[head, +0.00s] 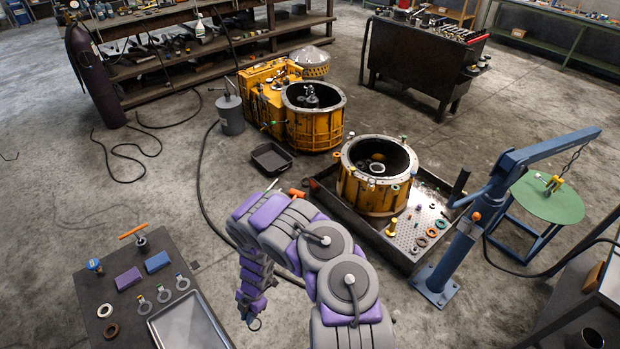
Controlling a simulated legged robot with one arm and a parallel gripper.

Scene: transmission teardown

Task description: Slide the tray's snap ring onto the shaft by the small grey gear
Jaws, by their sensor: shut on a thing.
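My gripper (251,316) hangs low in the lower middle, just right of the left bench, at the end of my purple and grey arm. It is shut on a small, thin dark ring, the snap ring (255,324), which shows as a tiny loop at the fingertips. The shallow grey metal tray (187,325) lies on the left bench, left of my gripper, and its visible floor looks empty. I cannot make out the small grey gear or its shaft for certain at this size.
A yellow round housing (372,205) stands in a dark sump (400,262) at centre right. A blue crane (465,235) stands beside it.

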